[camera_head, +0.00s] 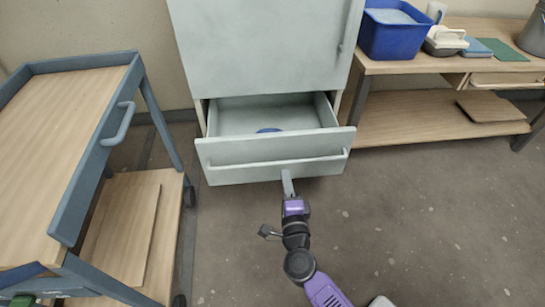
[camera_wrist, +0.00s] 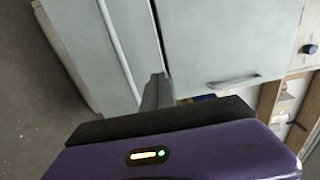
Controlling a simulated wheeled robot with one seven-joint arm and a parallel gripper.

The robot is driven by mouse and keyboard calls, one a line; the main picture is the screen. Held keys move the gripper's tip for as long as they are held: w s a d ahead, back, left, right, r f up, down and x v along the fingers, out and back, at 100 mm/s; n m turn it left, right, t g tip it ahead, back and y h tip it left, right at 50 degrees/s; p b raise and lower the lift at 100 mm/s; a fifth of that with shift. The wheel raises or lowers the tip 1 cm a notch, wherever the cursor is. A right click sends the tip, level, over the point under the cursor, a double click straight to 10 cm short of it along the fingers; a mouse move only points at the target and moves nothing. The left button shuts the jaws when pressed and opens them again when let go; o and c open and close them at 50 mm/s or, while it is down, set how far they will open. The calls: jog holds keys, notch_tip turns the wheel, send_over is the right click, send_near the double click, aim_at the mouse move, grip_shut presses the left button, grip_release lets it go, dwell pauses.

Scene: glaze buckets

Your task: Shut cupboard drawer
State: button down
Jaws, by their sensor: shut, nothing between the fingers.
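The cupboard (camera_head: 260,45) is pale grey-green, with its upper door shut. Its bottom drawer (camera_head: 275,160) is pulled well out, showing the inside and a blue item (camera_head: 269,130) in it. A long bar handle (camera_head: 250,164) runs across the drawer front. My gripper (camera_head: 287,175) is shut and empty, its tip at the drawer front, below the handle and right of centre. I cannot tell whether it touches. In the wrist view, the shut fingers (camera_wrist: 157,90) point at the drawer front (camera_wrist: 90,35), with the door (camera_wrist: 225,40) to the right.
A blue-framed wooden cart (camera_head: 75,110) stands close on the left. A wooden bench (camera_head: 410,115) on the right holds a blue tub (camera_head: 388,40) and other items. The floor (camera_head: 420,220) right of my arm is clear.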

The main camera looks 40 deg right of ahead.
aim_at(278, 137)
jog(key=b+x, duration=0.3)
jog(key=x, duration=1)
jog(key=shift+w+d, duration=0.2)
jog(key=shift+w, duration=0.1)
jog(key=shift+w+d, duration=0.3)
jog(key=shift+w, duration=0.05)
jog(key=b+x, duration=0.7)
jog(key=x, duration=1.2)
jog(key=shift+s, duration=0.1)
